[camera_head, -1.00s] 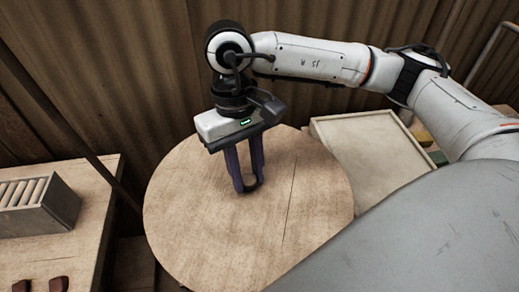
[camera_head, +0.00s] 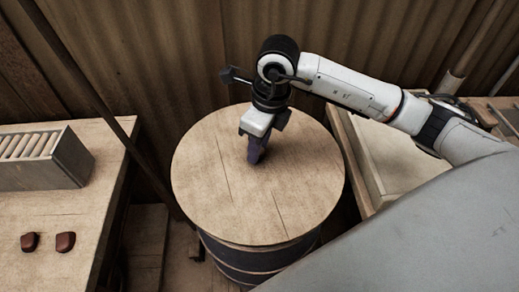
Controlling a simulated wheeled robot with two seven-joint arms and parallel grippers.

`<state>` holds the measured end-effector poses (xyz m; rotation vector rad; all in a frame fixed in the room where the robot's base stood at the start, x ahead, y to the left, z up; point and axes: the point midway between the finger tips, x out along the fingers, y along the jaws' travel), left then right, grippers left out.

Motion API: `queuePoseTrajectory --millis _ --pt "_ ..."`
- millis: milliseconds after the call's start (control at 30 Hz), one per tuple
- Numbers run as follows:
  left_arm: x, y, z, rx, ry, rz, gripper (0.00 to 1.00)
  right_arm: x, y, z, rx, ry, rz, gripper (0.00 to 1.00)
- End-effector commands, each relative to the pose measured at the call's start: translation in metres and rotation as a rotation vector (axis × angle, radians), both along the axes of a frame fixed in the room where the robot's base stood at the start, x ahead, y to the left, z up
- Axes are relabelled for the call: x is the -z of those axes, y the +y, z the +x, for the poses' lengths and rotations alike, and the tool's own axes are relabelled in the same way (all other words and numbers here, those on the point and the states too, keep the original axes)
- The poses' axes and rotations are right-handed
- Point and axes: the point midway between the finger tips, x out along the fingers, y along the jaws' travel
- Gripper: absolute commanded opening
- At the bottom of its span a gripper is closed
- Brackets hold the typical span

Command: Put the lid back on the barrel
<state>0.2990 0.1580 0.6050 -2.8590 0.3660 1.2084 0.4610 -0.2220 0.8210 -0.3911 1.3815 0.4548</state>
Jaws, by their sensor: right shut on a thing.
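The round wooden lid (camera_head: 215,180) lies flat over the top of the dark banded barrel (camera_head: 258,262), covering its opening. Whether the lid is fully seated or slightly above the rim, I cannot tell. My right gripper (camera_head: 255,158) points down at the lid, a little above its middle, and is shut; its fingers hide what they hold, which is likely a handle on the lid. My left gripper is not in view.
A wooden table at left (camera_head: 85,190) holds a grey box of pale rods (camera_head: 45,165) and two small dark red-brown pieces (camera_head: 65,241). A bench with a shallow pale tray (camera_head: 390,155) stands at right. A corrugated wall is behind.

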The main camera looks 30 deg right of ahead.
Motion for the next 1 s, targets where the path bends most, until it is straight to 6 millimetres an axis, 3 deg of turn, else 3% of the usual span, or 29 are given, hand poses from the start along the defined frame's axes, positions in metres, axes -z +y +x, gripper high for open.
queuePoseTrajectory --millis 233,567,1000 --pt "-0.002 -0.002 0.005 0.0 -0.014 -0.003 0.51 0.01 -0.005 0.005 0.209 -0.002 0.002 0.0" --pt "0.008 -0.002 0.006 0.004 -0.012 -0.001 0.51 0.025 -0.005 0.005 0.218 -0.002 0.002 0.0" --pt "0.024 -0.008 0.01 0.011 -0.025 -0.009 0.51 0.065 -0.005 0.005 0.216 -0.002 0.002 0.0"
